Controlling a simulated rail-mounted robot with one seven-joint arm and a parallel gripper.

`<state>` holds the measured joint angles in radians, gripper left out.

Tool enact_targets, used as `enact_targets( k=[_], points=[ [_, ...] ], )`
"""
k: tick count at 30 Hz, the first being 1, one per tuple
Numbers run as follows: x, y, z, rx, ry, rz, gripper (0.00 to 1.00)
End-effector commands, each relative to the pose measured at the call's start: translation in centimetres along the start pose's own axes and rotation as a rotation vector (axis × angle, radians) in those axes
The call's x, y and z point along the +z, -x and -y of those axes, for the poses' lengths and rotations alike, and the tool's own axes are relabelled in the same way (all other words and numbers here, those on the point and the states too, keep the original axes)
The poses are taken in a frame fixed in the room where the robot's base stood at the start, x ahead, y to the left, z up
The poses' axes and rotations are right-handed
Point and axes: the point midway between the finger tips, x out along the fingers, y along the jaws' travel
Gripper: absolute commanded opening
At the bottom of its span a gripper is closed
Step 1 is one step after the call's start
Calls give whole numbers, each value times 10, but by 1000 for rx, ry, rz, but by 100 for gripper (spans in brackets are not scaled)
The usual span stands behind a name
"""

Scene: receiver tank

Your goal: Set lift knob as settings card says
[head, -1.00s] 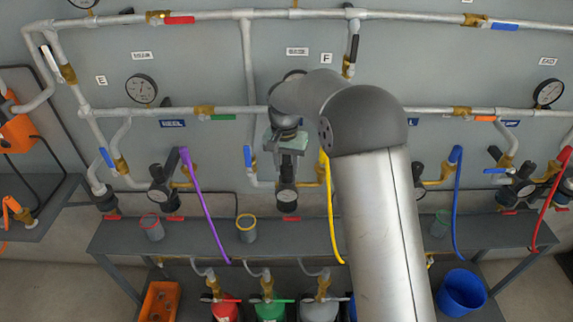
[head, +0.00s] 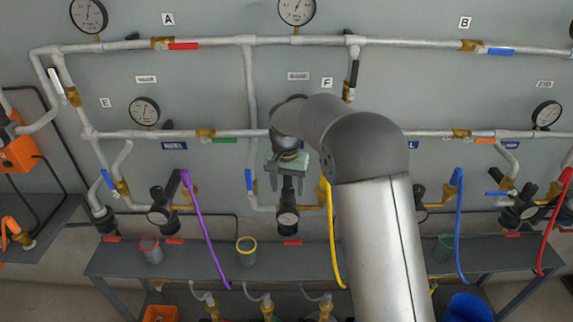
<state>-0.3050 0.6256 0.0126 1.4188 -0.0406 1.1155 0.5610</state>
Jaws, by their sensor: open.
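My gripper (head: 288,184) is open and empty, with its fingers pointing down. It is in front of the pipe wall, just above a dark regulator with a round gauge (head: 288,219) in the middle. I cannot tell whether the fingers touch the regulator's upper part. Similar dark regulators stand at the left (head: 159,214) and at the right (head: 519,210); another is partly hidden behind my arm. I cannot tell which one carries the lift knob. Small label plates are on the wall, most too small to read. I cannot make out a settings card.
A grey shelf (head: 200,262) runs below the regulators, with a red-rimmed cup (head: 150,250), a yellow-rimmed cup (head: 246,251) and a green-rimmed cup (head: 443,248). Purple (head: 207,230), yellow (head: 334,240), blue (head: 459,225) and red (head: 551,225) hoses hang down. My arm hides the centre right.

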Motion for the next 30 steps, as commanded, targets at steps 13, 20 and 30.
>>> enact_targets(
  k=[13,20,30],
  points=[
    [-1,101,0,-3,0,-6,57],
    [0,147,0,-3,0,-5,57],
    [0,167,0,-1,0,-1,57]
  ],
)
